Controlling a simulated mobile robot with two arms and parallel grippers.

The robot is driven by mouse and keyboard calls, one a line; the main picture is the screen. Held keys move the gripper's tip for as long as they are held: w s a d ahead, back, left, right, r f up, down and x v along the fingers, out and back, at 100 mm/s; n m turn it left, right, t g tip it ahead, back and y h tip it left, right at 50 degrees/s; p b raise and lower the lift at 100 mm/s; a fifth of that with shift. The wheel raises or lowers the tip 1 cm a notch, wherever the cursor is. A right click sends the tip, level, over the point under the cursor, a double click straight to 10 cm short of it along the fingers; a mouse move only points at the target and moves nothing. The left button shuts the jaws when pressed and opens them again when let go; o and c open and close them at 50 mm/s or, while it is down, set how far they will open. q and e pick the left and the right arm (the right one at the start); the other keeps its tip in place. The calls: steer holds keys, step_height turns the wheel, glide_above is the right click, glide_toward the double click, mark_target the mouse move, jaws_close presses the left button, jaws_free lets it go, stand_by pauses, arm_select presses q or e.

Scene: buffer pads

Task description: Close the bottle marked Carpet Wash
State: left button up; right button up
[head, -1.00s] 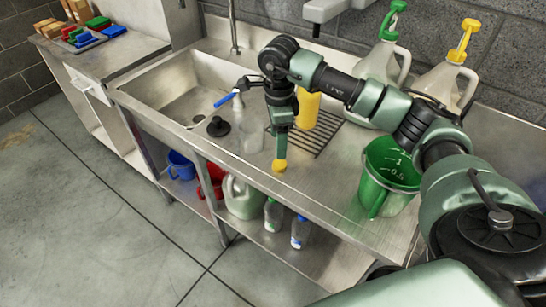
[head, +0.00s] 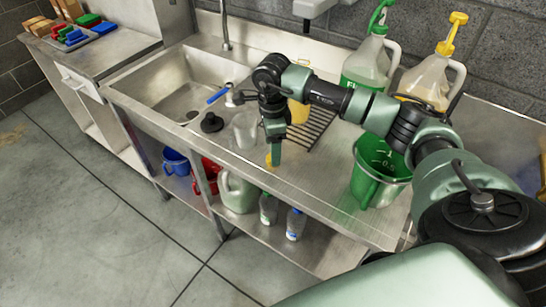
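My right arm reaches in from the right over the steel counter, and its gripper (head: 273,152) points down near the front edge. A small yellow cap-like piece (head: 268,160) shows at the fingertips, partly hidden by them. I cannot tell whether the fingers are open or shut on it. A translucent whitish container (head: 245,130) stands just left of the gripper. A yellow bottle (head: 299,110) stands behind the arm on the rack, mostly hidden. No label reading Carpet Wash is legible. My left gripper is not in view.
A green measuring bucket (head: 380,175) stands right of the gripper. Large jugs with a green pump (head: 379,20) and a yellow pump (head: 453,35) stand at the wall. A black stopper (head: 211,122) lies near the sink (head: 165,100). Containers sit on the lower shelf.

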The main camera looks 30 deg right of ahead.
steer(key=shift+f+p, duration=0.3)
steer(key=shift+f, duration=1.35)
steer(key=shift+s, duration=0.1)
jaws_close()
